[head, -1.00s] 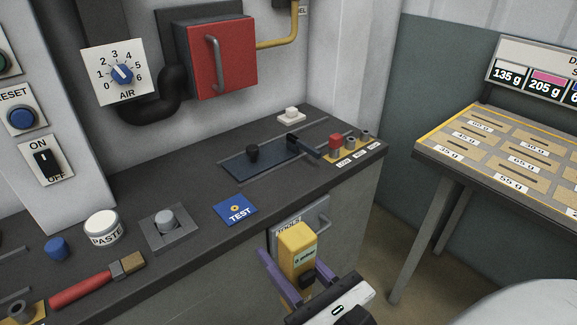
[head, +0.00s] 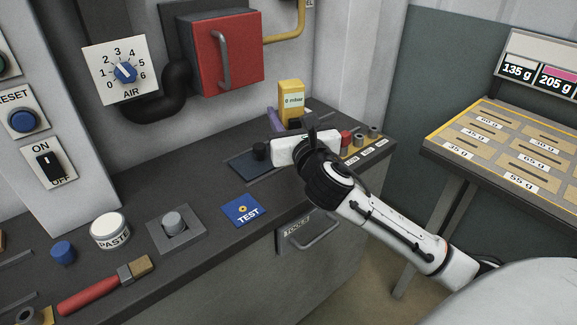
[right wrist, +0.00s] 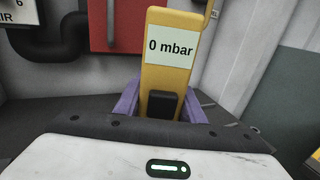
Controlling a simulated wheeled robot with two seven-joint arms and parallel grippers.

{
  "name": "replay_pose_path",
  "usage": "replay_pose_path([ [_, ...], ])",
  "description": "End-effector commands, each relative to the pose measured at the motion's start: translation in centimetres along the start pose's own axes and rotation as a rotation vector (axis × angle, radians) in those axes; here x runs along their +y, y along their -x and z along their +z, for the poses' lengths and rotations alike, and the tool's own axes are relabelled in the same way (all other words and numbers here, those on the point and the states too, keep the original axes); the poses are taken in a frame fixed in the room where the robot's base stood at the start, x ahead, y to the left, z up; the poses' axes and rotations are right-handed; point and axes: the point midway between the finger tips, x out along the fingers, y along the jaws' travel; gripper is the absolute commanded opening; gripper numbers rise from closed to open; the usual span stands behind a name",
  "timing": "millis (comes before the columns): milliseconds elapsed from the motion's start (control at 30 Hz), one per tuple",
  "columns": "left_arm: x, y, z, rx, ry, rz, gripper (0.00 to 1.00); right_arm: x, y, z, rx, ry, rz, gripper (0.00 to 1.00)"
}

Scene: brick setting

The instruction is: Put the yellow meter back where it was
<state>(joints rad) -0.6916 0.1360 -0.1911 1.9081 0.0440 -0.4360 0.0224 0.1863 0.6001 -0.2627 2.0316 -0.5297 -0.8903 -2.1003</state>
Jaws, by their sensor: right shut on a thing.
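The yellow meter (head: 291,92), a box with a "0 mbar" label, is upright over the back right of the dark bench (head: 190,180). My right gripper (head: 288,121) is shut on it, and my arm comes in from the lower right. In the right wrist view the meter (right wrist: 170,84) stands between the purple fingers (right wrist: 160,108), with a black block low on its front. I cannot tell whether its base touches the bench. The small white block at the back of the bench is hidden behind my gripper. My left gripper is not in view.
A red box (head: 226,50) hangs on the wall behind. A blue TEST plate (head: 243,210) lies nearer the front.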

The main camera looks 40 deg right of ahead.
Motion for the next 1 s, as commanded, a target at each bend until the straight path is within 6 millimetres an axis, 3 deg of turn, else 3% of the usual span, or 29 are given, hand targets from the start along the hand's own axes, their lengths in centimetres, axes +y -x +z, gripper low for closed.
replay_pose_path([
  [33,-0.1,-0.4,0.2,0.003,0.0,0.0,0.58,0.0,0.1,-1.6,0.005,-0.001,-0.001,0.04],
  [100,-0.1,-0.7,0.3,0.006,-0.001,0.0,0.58,0.0,0.1,-2.7,0.003,-0.001,-0.001,0.04],
  [367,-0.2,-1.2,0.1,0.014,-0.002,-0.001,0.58,0.0,0.1,-4.9,0.0,0.0,0.0,0.04],
  [567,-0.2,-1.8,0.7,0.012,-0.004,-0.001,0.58,0.0,0.1,-7.7,0.001,0.0,0.0,0.04],
  [900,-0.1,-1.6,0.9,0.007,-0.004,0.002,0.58,0.0,0.1,-8.0,-0.001,0.001,0.001,0.04],
  [933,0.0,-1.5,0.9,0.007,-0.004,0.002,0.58,0.0,0.1,-8.1,0.0,0.001,0.001,0.39],
  [1000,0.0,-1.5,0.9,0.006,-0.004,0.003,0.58,0.0,0.1,-8.0,0.0,0.001,0.001,0.51],
])
